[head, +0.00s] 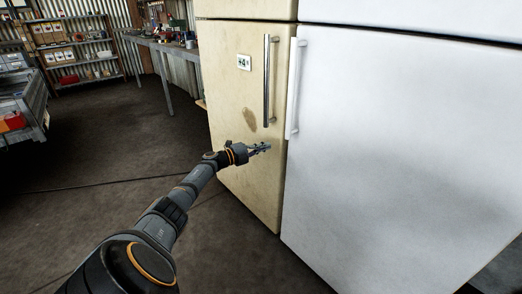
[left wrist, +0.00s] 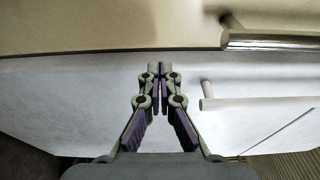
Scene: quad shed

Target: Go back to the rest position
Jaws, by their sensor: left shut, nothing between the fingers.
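My left gripper (head: 262,148) is stretched out in front of the lower door of the cream fridge (head: 230,150), below its handle. In the left wrist view the left gripper (left wrist: 160,70) is shut with its fingertips together and nothing between them. It is apart from both handles there. The cream fridge's metal handle (head: 267,82) and the white fridge's handle (head: 294,90) stand side by side. Both fridge doors look closed. My right gripper is not in view.
The white fridge (head: 400,150) fills the right side, close by. A workbench (head: 160,45) with items stands behind on the left, beside a shelf rack (head: 75,45) with boxes. A grey metal cart or trailer (head: 25,105) is at the left edge. The dark floor (head: 110,150) between is open.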

